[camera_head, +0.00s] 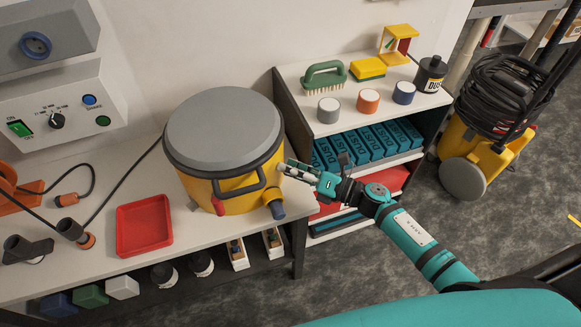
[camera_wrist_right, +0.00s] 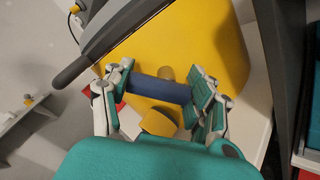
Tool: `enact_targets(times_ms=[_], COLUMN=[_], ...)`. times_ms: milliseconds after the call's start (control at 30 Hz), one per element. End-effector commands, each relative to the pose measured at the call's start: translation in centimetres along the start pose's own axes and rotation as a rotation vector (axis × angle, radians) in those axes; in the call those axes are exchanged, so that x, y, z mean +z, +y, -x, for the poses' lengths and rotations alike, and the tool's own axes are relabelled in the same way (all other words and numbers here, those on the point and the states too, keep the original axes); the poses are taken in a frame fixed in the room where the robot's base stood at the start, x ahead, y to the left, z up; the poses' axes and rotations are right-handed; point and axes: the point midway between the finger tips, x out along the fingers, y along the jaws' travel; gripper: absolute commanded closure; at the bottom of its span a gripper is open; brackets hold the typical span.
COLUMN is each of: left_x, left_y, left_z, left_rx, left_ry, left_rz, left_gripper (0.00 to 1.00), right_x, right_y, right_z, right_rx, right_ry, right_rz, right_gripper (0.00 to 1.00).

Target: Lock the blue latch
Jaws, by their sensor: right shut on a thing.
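The blue latch (camera_wrist_right: 160,88) is a dark blue bar in front of the yellow drum in the right wrist view. My right gripper (camera_wrist_right: 158,90) has its two fingers at either end of the bar, shut on it. In the head view my right gripper (camera_head: 285,168) reaches the right side of the yellow drum (camera_head: 240,198), just below the grey lid (camera_head: 223,128); its fingers hide the part they hold. My left gripper is not in view.
A red tray (camera_head: 145,225) lies left of the drum on the white bench. A shelf unit (camera_head: 290,110) with blue boxes stands close on the right. A yellow machine with coiled black hose (camera_head: 497,98) stands on the floor beyond. A black drum handle (camera_head: 239,184) is near my gripper.

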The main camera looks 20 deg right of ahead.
Motion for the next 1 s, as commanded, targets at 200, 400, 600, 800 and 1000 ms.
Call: enact_targets(times_ms=[200,400,600,800,1000], left_x=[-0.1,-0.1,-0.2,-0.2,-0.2], left_y=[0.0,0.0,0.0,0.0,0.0], left_z=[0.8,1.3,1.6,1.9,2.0], left_rx=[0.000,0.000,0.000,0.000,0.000], left_ry=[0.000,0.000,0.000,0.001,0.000], left_rz=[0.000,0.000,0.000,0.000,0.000], left_gripper=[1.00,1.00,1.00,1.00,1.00], right_x=[0.3,0.4,0.5,0.5,0.5], right_y=[-0.1,-0.3,-0.4,-0.5,-0.6], right_z=[0.1,0.0,0.1,0.0,0.0], right_rx=[-0.003,-0.003,-0.003,-0.002,-0.002], right_ry=[0.000,0.000,0.000,-0.001,-0.001], right_rz=[-0.205,-0.384,-0.529,-0.628,-0.680], right_gripper=[0.76,0.76,0.76,0.76,0.76])
